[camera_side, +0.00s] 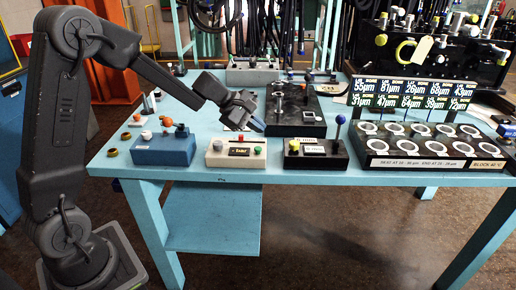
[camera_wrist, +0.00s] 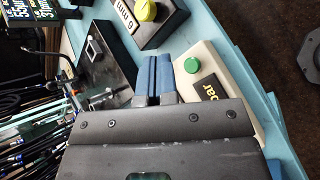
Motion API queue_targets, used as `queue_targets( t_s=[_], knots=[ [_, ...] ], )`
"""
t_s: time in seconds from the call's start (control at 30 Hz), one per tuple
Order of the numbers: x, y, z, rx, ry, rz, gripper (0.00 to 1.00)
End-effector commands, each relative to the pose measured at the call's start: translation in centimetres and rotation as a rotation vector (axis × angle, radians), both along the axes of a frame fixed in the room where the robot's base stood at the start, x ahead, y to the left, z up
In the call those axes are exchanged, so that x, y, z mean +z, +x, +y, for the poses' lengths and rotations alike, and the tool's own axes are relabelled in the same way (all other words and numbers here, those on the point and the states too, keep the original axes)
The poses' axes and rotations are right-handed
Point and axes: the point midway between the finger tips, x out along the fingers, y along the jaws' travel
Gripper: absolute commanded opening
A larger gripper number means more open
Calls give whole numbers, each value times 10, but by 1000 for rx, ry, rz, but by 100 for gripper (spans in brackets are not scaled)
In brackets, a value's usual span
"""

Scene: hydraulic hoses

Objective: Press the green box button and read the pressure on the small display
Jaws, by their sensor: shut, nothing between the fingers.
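A cream box (camera_side: 213,160) stands at the front of the blue bench with a red button on top, a green button (camera_side: 257,150) at its right end and a small dark display (camera_side: 239,151). The side view is too small to read a number on it. In the wrist view the green button (camera_wrist: 192,66) looks unobstructed, and the display (camera_wrist: 213,90) shows "bar"; the rest is hidden by my gripper's body. My gripper (camera_side: 261,127) is shut and empty, above and behind the box's right end. Its blue fingers (camera_wrist: 158,60) appear beside the green button, apart from it.
A blue box (camera_side: 163,152) with knobs stands left of the cream box. A black box (camera_side: 315,158) with a yellow knob and a blue-balled lever stands right. A black plate (camera_side: 293,112) lies behind. A ring rack (camera_side: 420,147) with signs fills the bench's right.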

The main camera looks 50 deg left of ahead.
Motion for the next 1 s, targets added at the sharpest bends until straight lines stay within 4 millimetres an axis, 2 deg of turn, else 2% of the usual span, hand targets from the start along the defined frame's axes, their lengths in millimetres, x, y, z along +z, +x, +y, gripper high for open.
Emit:
queue_targets(
  t_s=[0.1, 0.33, 1.0],
  knots=[
    [-17, 0, -1, -1, -1, 4, 0],
    [-34, 0, 0, -1, -1, 1, 0],
    [-37, 0, 0, -1, 1, 0, 0]
  ],
)
